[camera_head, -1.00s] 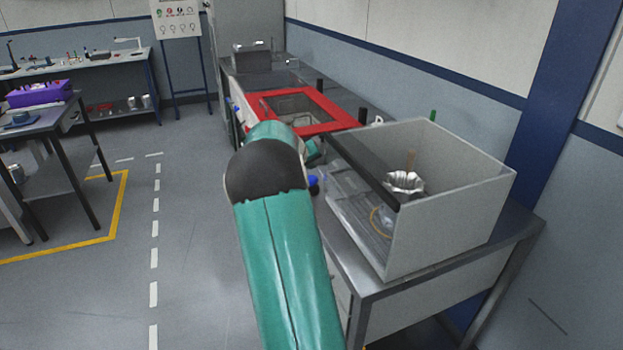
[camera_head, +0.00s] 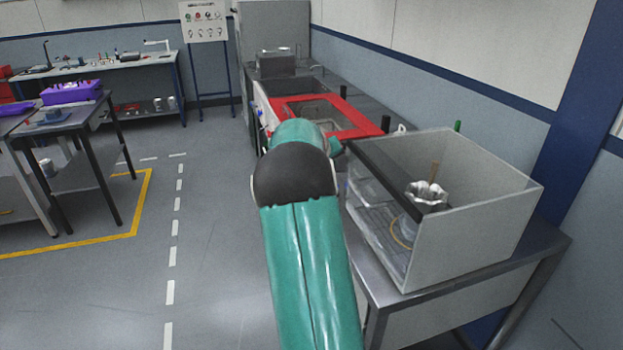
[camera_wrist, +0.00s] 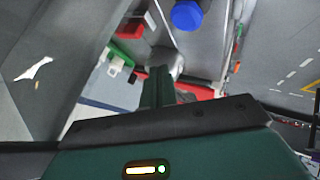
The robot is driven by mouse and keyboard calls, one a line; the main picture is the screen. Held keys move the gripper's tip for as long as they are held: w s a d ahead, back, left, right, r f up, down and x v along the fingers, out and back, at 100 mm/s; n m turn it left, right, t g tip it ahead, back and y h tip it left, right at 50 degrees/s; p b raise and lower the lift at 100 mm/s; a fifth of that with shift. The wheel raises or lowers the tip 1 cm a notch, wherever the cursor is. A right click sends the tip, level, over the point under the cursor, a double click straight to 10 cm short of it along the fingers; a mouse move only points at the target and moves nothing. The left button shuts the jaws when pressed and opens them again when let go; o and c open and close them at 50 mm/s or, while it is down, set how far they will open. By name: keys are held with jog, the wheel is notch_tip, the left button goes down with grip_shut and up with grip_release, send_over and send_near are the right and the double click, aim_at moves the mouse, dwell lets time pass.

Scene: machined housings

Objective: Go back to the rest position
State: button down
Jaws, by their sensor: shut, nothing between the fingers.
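My gripper (camera_wrist: 160,78) shows in the wrist view as narrow green fingers beyond a dark bar and a green housing with a small lit panel. Its fingers are together with nothing held. In the head view my green arm reaches forward beside the bench, and its black and green joint hides the gripper there.
A clear-fronted box (camera_head: 465,230) holding a fluted metal part (camera_head: 426,195) stands on the metal bench (camera_head: 375,285) at right. A red frame (camera_head: 365,122) lies farther back. A table with a purple tray (camera_head: 72,92) is at left. The floor (camera_head: 215,240) between is clear.

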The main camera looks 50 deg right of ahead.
jog(key=s+a+r+n+t+y, duration=0.1)
jog(key=a+r, duration=0.2)
jog(key=a, duration=0.7)
jog(key=s+a+r+t+y, duration=0.1)
jog(key=a+r+y, duration=0.15)
jog(key=a, duration=0.75)
jog(key=s+a+r+n+t+y, duration=0.1)
jog(key=a+r, duration=0.3)
jog(key=a, duration=0.6)
jog(key=s+a+f+n+y, duration=0.2)
jog(key=s+a, duration=0.7)
jog(key=a, duration=0.4)
jog(key=s+a+f+n+y, duration=0.1)
jog(key=s+a+n+y, duration=0.1)
jog(key=s+a, duration=0.7)
jog(key=a, duration=0.4)
jog(key=shift+s+a+f+n+t, duration=0.35)
jog(key=shift+s+f+n+t, duration=0.05)
jog(key=shift+s+y, duration=0.1)
jog(key=shift+y, duration=0.15)
